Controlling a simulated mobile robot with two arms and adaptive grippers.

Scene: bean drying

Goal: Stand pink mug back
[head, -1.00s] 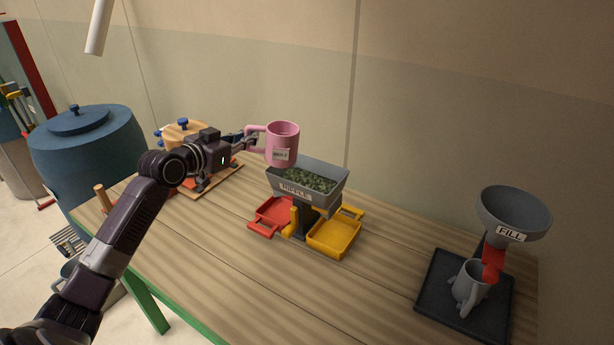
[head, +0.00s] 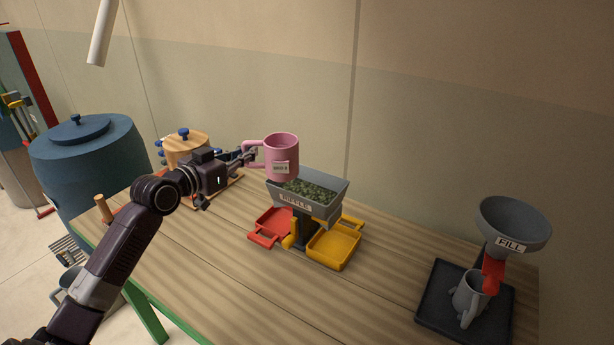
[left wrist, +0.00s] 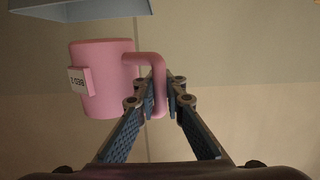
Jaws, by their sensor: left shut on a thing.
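The pink mug (head: 281,152) is upright in the air in the head view, in front of the wall and by the back left rim of the grey riffle hopper (head: 307,200). A white label is on its side. My left gripper (head: 250,153) is shut on the mug's handle, on the mug's left side. In the left wrist view the pink mug (left wrist: 100,80) appears with its handle between the fingers of my left gripper (left wrist: 164,85). The inside of the mug is too dark to tell. My right gripper is not in view.
The hopper holds green beans. A red tray (head: 268,238) and a yellow tray (head: 334,244) sit below it. A grey fill funnel (head: 513,222) stands over a grey mug (head: 468,294) on a dark base at right. The front middle of the table is bare.

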